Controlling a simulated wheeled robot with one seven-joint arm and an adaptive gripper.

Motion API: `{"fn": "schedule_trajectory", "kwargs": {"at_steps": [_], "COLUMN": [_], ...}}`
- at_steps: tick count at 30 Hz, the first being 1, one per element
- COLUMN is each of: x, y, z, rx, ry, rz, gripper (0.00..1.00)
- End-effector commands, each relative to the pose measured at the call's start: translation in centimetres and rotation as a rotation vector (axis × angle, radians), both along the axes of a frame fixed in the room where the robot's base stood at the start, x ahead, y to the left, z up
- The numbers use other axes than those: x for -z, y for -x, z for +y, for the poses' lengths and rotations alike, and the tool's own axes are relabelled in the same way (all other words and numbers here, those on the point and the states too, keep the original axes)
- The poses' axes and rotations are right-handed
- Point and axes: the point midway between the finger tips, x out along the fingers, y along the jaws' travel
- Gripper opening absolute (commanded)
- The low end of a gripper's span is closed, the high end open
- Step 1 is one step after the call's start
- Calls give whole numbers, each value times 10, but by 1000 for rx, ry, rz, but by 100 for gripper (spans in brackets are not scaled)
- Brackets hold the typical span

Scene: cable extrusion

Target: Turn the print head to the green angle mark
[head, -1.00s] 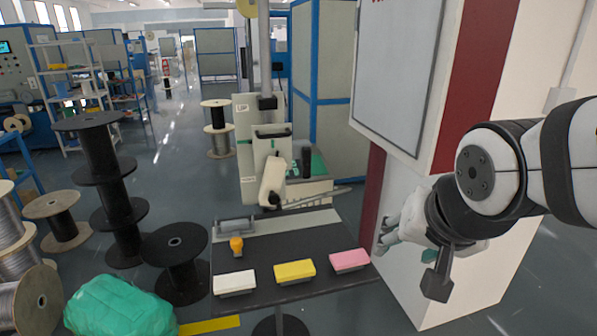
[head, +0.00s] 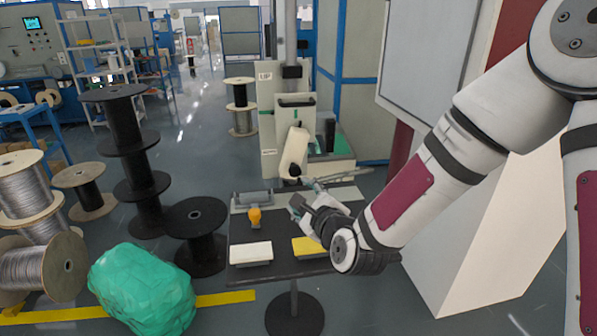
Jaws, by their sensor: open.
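The print head (head: 294,152) is a white, tilted body on the front of the light-coloured machine behind the small dark table. Its lower end, with a dark tip, leans to the left. A green edge (head: 296,104) shows on the machine above it, but I cannot tell whether this is the angle mark. My gripper (head: 314,186) is over the back of the table, just below and right of the print head. Its pale fingers are small and partly hidden by my wrist. It is open, and nothing shows in it. I cannot tell whether it touches the head.
The dark table (head: 240,222) carries a white block (head: 251,253), a yellow block (head: 308,246) partly behind my arm, an orange knob-like piece (head: 254,217) and a grey cylinder (head: 252,198). A white cabinet (head: 450,235) stands close on the right. Black spools (head: 195,240) and a green bundle (head: 142,287) are at the left.

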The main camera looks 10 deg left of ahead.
Motion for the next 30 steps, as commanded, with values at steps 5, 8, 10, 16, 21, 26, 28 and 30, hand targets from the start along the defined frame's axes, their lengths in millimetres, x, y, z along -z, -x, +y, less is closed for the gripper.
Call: {"fn": "schedule_trajectory", "kwargs": {"at_steps": [5, 8, 10, 16, 21, 26, 28, 30], "x": [17, 19, 20, 20, 19, 19, 20, 20], "y": [-13, -17, -19, -23, -41, -71, -84, -97], "z": [9, 6, 4, 0, 5, 14, 18, 22], "rx": [139, 202, 234, 271, 273, 272, 271, 270], "ry": [-433, -622, -720, -835, -836, -835, -834, -834], "rz": [48, 58, 63, 63, 59, 60, 60, 61], "gripper": [50, 50, 50, 50, 50, 50, 50, 50]}}
